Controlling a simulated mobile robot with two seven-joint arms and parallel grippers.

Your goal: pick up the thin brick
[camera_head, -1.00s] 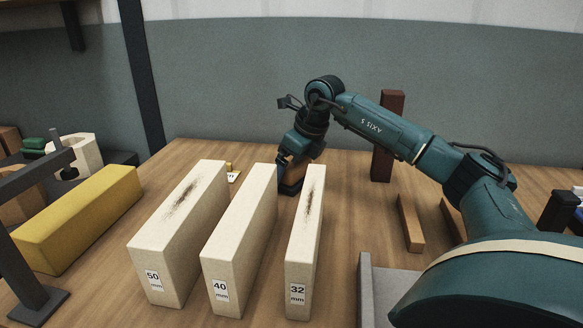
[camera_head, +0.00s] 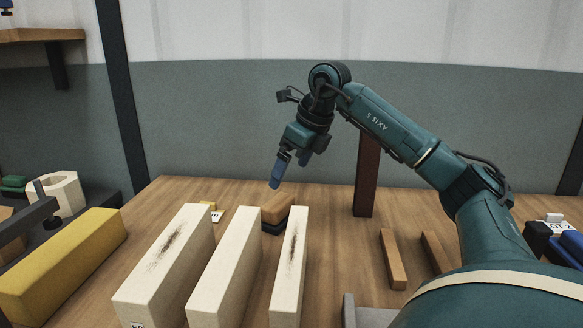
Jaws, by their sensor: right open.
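Three cream bricks stand side by side on the wooden table in the head view. The thinnest brick (camera_head: 289,270), labelled 32 mm in the earlier frame, is on the right, with a dark smudge on its top. The middle brick (camera_head: 226,270) is wider, and the left brick (camera_head: 168,262) is the widest. My right gripper (camera_head: 282,172) is open and empty. It hangs in the air beyond the far ends of the bricks, pointing down and a little left. The lower fronts of the bricks are cut off by the frame. My left gripper is not in view.
A brown and black block (camera_head: 277,211) lies just behind the thin and middle bricks. A dark red post (camera_head: 367,178) stands behind my right arm. Thin wooden strips (camera_head: 393,259) lie to the right. A yellow block (camera_head: 62,262) lies at left. Table between thin brick and strips is clear.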

